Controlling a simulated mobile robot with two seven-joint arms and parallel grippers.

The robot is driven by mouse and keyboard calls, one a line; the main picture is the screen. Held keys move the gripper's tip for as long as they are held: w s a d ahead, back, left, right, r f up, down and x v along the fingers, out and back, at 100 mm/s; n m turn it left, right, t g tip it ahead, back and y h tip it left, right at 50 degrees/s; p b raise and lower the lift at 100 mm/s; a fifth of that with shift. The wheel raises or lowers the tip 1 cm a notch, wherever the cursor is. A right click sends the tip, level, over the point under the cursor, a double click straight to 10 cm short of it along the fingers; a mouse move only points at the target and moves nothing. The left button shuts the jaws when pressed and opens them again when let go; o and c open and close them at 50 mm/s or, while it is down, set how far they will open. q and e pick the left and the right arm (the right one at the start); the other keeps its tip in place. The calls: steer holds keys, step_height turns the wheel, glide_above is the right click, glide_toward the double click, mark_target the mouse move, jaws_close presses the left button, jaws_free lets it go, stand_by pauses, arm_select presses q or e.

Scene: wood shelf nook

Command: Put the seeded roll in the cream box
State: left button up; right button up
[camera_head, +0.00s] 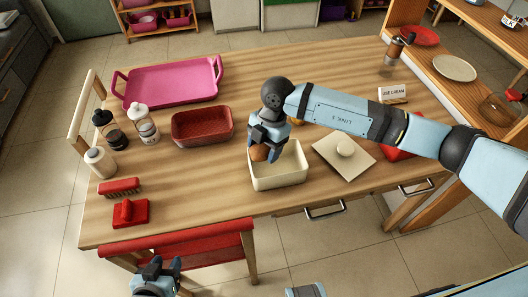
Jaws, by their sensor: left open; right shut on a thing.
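The cream box (282,181) is an open rectangular container near the table's front edge. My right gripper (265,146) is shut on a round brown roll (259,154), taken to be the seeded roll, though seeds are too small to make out. The roll is at the left back part of the cream box's opening; whether it touches the box I cannot tell. My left gripper (162,265) is open and empty, low at the bottom of the view in front of the table.
A red basket (203,136) stands left of the box, a pink tray (173,88) behind it. A cream lid with a knob (343,158) lies to the right. A brownish item (297,121) is partly hidden behind my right arm. A card (393,93) reads "USE CREAM".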

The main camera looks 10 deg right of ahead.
mark_target(264, 155)
steer(key=shift+f, duration=1.25)
steer(key=shift+f, duration=0.55)
steer(key=o, duration=0.9)
steer(key=shift+r, duration=0.1)
